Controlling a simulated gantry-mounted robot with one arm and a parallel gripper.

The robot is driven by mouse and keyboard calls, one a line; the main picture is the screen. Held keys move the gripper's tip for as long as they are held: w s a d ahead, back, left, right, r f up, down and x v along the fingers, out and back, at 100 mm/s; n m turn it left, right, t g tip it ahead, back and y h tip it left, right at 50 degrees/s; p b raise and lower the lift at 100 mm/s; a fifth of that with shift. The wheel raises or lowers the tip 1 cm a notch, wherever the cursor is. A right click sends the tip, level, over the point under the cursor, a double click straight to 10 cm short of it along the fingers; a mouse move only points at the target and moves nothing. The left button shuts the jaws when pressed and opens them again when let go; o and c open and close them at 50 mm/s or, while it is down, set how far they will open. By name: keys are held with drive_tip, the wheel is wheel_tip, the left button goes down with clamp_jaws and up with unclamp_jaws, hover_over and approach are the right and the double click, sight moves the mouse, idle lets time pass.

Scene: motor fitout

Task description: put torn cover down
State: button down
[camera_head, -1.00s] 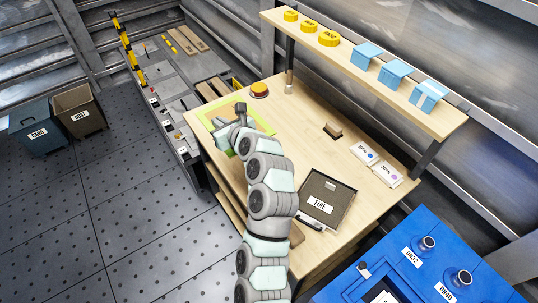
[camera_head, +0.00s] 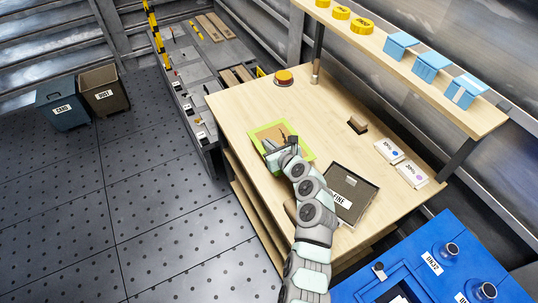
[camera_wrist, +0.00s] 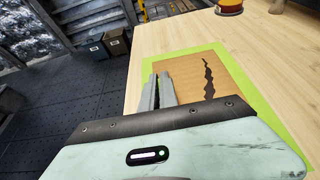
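The torn cover (camera_head: 270,130) is a flat square with a brown middle and a lime-green border. In the wrist view a jagged black tear runs across the brown part of the cover (camera_wrist: 188,75). My gripper (camera_head: 288,143) reaches over the cover in the head view. In the wrist view the two fingers of my gripper (camera_wrist: 157,88) are close together at the cover's left part, shut on it. The grip point itself is partly hidden. The cover is over the wooden bench (camera_head: 240,115); I cannot tell whether it touches the bench top.
A red-and-yellow button (camera_head: 284,76) is at the bench's far edge. A dark tray (camera_head: 358,190), a small block (camera_head: 357,124) and two white cards (camera_head: 388,150) lie to the right. A shelf (camera_head: 420,85) overhangs the right side. Bare bench surrounds the cover at left.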

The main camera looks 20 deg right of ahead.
drive_tip(key=shift+f+b, duration=0.75)
drive_tip(key=shift+f, duration=1.6)
drive_tip(key=shift+r, duration=0.1)
drive_tip(key=c, duration=2)
unclamp_jaws()
drive_tip(key=shift+c, duration=0.2)
drive_tip(key=o, duration=0.4)
